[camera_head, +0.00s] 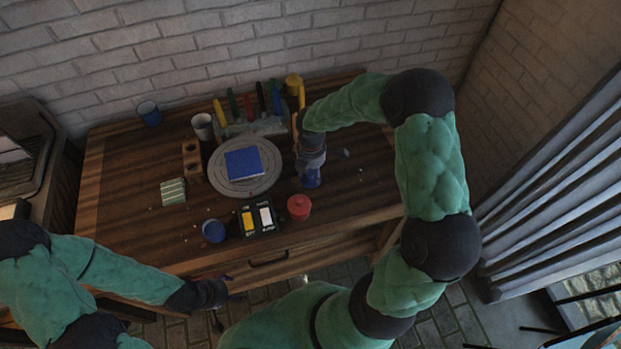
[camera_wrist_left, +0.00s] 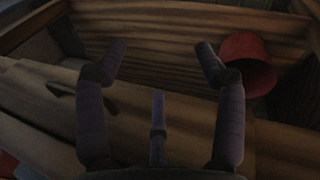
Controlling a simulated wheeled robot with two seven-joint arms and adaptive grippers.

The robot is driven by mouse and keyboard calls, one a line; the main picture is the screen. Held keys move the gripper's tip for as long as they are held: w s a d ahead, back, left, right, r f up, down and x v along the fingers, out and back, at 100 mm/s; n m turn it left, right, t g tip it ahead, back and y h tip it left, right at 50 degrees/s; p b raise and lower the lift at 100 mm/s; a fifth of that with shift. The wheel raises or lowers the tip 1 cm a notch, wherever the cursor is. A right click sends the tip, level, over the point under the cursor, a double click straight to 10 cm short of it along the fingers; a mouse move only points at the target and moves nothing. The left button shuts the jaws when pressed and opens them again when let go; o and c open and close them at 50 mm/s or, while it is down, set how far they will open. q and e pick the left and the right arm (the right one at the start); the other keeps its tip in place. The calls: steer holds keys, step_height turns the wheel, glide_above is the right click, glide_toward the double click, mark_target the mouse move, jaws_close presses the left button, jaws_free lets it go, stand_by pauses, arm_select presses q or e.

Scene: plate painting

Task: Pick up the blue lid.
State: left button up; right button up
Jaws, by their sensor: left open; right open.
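My left gripper (camera_head: 224,294) is open and empty low in front of the table edge. In the left wrist view its spread fingers (camera_wrist_left: 160,55) have nothing between them.
A blue pot (camera_head: 213,231), a black paint box (camera_head: 257,217) and a red pot (camera_head: 299,207) stand near the front edge. A blue square (camera_head: 244,163) lies on the round grey turntable (camera_head: 218,182). Colored markers (camera_head: 248,106) stand behind. A red object (camera_wrist_left: 248,62) shows in the left wrist view.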

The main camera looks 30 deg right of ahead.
jaws_close()
steer(key=shift+r, duration=0.1)
